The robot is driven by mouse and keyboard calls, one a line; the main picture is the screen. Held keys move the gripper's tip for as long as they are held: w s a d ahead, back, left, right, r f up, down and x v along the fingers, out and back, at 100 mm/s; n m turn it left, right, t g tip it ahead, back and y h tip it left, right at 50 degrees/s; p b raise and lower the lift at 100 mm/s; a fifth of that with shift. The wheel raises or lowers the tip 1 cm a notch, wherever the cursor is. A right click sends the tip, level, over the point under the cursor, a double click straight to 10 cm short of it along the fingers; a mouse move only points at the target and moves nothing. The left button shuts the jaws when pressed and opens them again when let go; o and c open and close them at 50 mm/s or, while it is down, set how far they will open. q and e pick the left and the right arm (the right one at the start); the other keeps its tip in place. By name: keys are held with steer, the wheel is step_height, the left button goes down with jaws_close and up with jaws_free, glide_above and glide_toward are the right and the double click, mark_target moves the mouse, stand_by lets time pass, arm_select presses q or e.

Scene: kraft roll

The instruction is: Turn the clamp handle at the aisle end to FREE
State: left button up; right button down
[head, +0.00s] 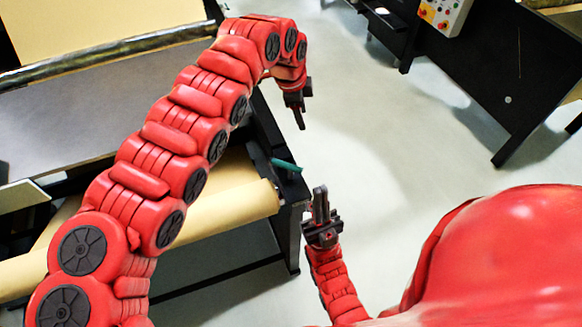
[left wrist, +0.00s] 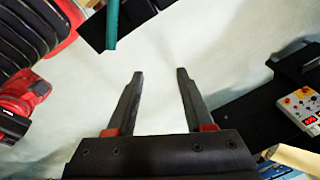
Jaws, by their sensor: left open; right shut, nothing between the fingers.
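The clamp handle (head: 287,165) is a short teal bar. It sticks out to the right from the dark frame at the aisle end of the kraft roll (head: 240,208). In the left wrist view the teal handle (left wrist: 112,26) points down from the top edge, with a black part beside it. My left gripper (head: 300,122) is above the handle in the head view and apart from it. Its fingers (left wrist: 160,74) are open with only pale floor between them. My right gripper (head: 320,200) is shut and empty, below and right of the handle. No FREE marking is readable.
A dark machine frame (head: 287,235) stands under the roll end. A black cabinet (head: 500,80) with a button panel (head: 443,14) stands across the aisle; the panel also shows in the left wrist view (left wrist: 302,106). The pale aisle floor (head: 390,150) between them is clear.

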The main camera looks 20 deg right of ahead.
mark_target(291, 166)
arm_select(q)
steer(key=s+a+r+m+g+y, duration=0.1)
steer(key=s+a+r+m+y, duration=0.15)
steer(key=s+a, duration=0.2)
steer(key=shift+n, duration=0.45)
step_height(291, 166, down, 17)
steer(key=p, duration=0.4)
steer(key=shift+s+d, duration=0.15)
steer(key=shift+f, duration=0.55)
steer(key=shift+c, duration=0.2)
